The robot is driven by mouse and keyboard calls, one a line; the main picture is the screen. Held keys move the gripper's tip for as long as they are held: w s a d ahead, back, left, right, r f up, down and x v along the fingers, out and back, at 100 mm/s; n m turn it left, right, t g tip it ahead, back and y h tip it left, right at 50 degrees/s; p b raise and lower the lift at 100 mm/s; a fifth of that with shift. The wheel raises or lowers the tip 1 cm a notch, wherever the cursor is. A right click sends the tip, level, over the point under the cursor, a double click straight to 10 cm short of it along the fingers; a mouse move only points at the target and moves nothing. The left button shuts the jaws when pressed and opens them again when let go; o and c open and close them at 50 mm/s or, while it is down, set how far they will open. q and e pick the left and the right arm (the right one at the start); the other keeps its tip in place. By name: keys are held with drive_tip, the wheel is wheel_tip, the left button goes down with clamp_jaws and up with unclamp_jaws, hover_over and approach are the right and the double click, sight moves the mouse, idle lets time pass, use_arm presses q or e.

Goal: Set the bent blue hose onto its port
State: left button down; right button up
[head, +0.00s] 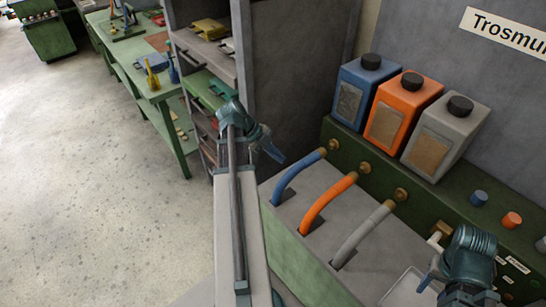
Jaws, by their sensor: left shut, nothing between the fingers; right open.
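The bent blue hose (292,178) rises from a slot in the grey bench top and curves right toward the green back panel. Its upper end is beside the brass port (334,145); I cannot tell whether it is seated or just apart. My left gripper (278,155) is shut and empty, left of the blue hose and apart from it in the picture. My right gripper (430,283) is open at the lower right, well away from the blue hose, near a white tray; its fingers are only partly clear.
An orange hose (325,202) and a grey hose (362,235) curve toward brass ports beside the blue one. Blue (350,98), orange (393,127) and grey (425,158) canisters stand behind. A grey cabinet wall (290,80) rises behind my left gripper. Knobs (479,198) sit at right.

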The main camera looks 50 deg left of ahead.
sight(311, 155)
use_arm(q)
drive_tip(key=b+x, duration=0.3)
drive_tip(key=x, duration=0.2)
drive_tip(key=shift+s+a, duration=0.1)
drive_tip(key=w, duration=0.4)
drive_tip(key=shift+r+p, duration=0.3)
drive_tip(key=w, duration=0.5)
drive_tip(key=shift+w, duration=0.35)
drive_tip(key=shift+s, duration=0.1)
drive_tip(key=shift+d, duration=0.2)
